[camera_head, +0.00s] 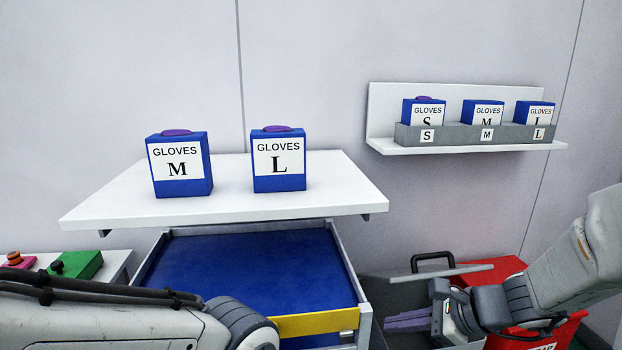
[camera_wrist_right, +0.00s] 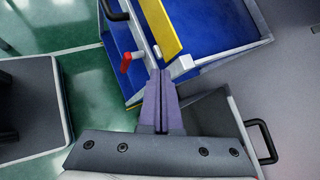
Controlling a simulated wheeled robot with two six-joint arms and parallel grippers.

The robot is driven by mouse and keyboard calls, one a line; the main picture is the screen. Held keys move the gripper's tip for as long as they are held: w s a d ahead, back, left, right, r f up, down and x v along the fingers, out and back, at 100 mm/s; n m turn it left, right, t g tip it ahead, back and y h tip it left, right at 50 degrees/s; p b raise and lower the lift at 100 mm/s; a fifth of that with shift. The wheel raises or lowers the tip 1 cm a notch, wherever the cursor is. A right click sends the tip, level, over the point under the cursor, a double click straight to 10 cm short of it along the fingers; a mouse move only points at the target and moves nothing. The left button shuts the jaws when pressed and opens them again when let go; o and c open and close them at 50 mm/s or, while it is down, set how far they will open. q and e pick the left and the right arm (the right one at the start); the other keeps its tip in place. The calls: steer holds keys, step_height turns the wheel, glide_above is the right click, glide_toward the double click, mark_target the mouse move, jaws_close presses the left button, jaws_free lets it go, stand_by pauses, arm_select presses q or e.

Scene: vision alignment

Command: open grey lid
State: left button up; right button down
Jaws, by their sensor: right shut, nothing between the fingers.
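The grey lid (camera_head: 462,271) shows in the head view as a thin, slightly slanted plate right of the drawer. A black handle (camera_head: 432,256) stands at its back; a black handle (camera_wrist_right: 268,143) also shows at the right in the right wrist view, beside a grey surface (camera_wrist_right: 208,128). How far the lid is raised, I cannot tell. My right gripper (camera_head: 392,322) is shut and empty, its purple fingers in front of and below the lid in the head view. In the right wrist view the fingers (camera_wrist_right: 160,82) lie left of the grey surface. My left gripper is out of view.
A drawer (camera_head: 250,265) with a blue interior and yellow front strip stands open under a white tabletop (camera_head: 345,190). A red container (camera_head: 508,268) sits right of the lid. Glove boxes stand on the tabletop and wall shelf (camera_head: 375,110). A red-tipped lever (camera_wrist_right: 126,62) is near my right fingers.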

steer(key=s+a+f+n+g+h, duration=0.1)
steer(key=s+a+n+g+h, duration=0.35)
steer(key=s+n, duration=0.75)
steer(key=s+a+f+n+g+h, duration=0.15)
steer(key=s+a+n, duration=0.6)
steer(key=n, duration=0.85)
step_height(320, 180, up, 12)
steer(key=h+p, duration=0.1)
steer(key=p, duration=1)
steer(key=shift+s+d+p, duration=0.35)
steer(key=shift+d, duration=0.1)
steer(key=c, duration=1.5)
jaws_free()
steer(key=shift+r+p, duration=0.4)
steer(key=shift+r, duration=0.05)
steer(key=shift+c, duration=0.2)
steer(key=o, duration=0.8)
steer(key=shift+s+d, duration=0.1)
